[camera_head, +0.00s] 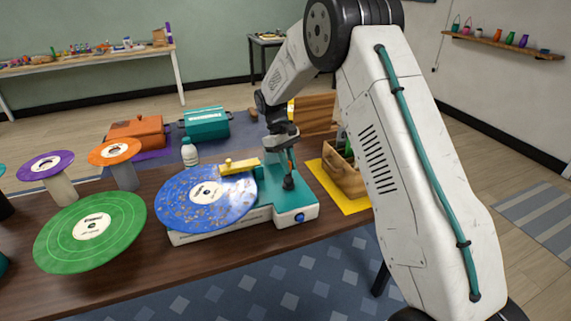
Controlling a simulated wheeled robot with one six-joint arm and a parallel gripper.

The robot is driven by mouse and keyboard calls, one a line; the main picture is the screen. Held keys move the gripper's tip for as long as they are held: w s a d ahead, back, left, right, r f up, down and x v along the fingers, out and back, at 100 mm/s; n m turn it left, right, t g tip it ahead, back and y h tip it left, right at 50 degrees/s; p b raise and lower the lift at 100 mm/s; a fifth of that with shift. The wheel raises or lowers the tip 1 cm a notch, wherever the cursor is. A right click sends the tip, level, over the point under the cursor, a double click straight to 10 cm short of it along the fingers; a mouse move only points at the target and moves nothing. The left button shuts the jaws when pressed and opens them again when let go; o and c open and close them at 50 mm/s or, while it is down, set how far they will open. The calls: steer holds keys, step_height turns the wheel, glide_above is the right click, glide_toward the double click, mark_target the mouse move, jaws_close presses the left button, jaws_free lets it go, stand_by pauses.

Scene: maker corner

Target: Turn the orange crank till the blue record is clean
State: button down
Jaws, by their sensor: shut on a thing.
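The blue record (181,203) lies flat on the left of a white and teal cleaning machine (246,219). Brownish specks are scattered over its face, around a pale label. A yellow bar (238,167) reaches over the record's far right edge. My gripper (288,181) points down over the right, teal part of the machine, to the right of the record. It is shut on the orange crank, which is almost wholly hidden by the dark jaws. A blue knob (300,218) is on the machine's front right.
A green record (118,218) stands close on the left, with purple (30,167) and orange (101,153) records behind. A white bottle (189,153) stands behind the machine. A wooden caddy (345,178) on a yellow mat (346,204) is close on the right.

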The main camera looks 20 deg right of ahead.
steer(key=m, duration=0.1)
steer(key=d+m+y, duration=0.1)
steer(key=m, duration=0.1)
steer(key=shift+s+d+m, duration=0.1)
steer(key=shift+s+m, duration=0.2)
steer(key=shift+s+d+m+y, duration=0.15)
steer(key=shift+s+m+y, duration=0.2)
steer(key=shift+m, duration=0.45)
steer(key=shift+s+d+m+y, duration=0.15)
steer(key=shift+m+y, duration=0.3)
steer(key=shift+m, duration=0.35)
steer(key=c, duration=1.3)
jaws_free()
steer(key=shift+c, duration=0.2)
steer(key=v, duration=0.8)
steer(key=shift+f, duration=0.1)
